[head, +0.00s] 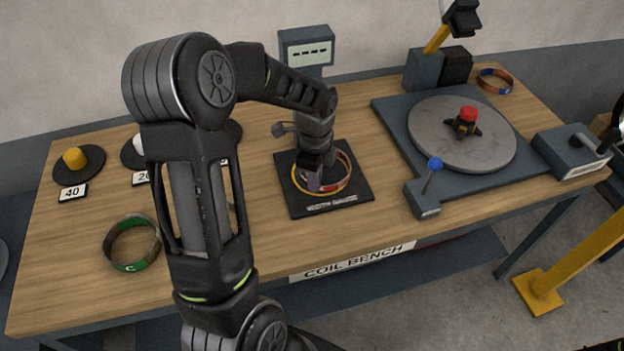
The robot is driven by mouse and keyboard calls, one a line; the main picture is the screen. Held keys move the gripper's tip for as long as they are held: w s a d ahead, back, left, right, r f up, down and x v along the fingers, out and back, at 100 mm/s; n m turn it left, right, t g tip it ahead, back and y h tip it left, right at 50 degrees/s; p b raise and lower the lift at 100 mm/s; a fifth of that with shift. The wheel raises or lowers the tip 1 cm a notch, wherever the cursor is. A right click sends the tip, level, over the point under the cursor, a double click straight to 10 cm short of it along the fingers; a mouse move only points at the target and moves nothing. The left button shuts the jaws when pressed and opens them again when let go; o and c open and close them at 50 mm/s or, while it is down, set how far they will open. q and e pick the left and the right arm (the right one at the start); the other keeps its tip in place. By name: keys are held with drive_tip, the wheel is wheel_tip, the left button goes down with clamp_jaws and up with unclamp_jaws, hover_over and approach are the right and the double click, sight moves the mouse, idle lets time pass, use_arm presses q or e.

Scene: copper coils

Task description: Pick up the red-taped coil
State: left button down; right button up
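A copper-coloured coil (338,187) with a red section along its front right lies on a black square pad (346,203) in the middle of the bench. My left gripper (314,178) points down over the pad, at the coil's front left part. Its fingertips are small and partly hidden, so I cannot tell whether they are open, shut or touching the coil. Another coil (495,81) with reddish and blue parts lies at the back right. A green-taped coil (132,245) lies at the front left. My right gripper is not in view.
A grey turntable (462,132) with a red-topped hub (467,115) stands on the right, with a blue-knobbed lever (434,165) before it. Numbered weight stands, including a yellow-topped one (75,158), line the left back.

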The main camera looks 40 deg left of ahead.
use_arm(q)
drive_tip(key=s+d+b, duration=0.1)
drive_tip(key=s+d, duration=0.2)
drive_tip(key=d, duration=0.1)
drive_tip(key=s+d+b, duration=0.1)
drive_tip(key=s+d, duration=0.2)
drive_tip(key=d, duration=0.1)
drive_tip(key=s+d+b, duration=0.1)
drive_tip(key=s+d, duration=0.2)
drive_tip(key=d, duration=0.1)
drive_tip(key=shift+d, duration=0.4)
drive_tip(key=w+n, duration=0.2)
drive_tip(key=w, duration=0.1)
drive_tip(key=w+d+r+n, duration=0.1)
drive_tip(key=w+n, duration=0.1)
drive_tip(key=w, duration=0.1)
drive_tip(key=w+n, duration=0.2)
drive_tip(key=w, duration=0.1)
drive_tip(key=shift+d+r, duration=0.2)
drive_tip(key=shift+r, duration=0.2)
drive_tip(key=w+d+r+n, duration=0.1)
drive_tip(key=w+d+n, duration=0.2)
drive_tip(key=w+n, duration=0.5)
drive_tip(key=shift+w, duration=0.4)
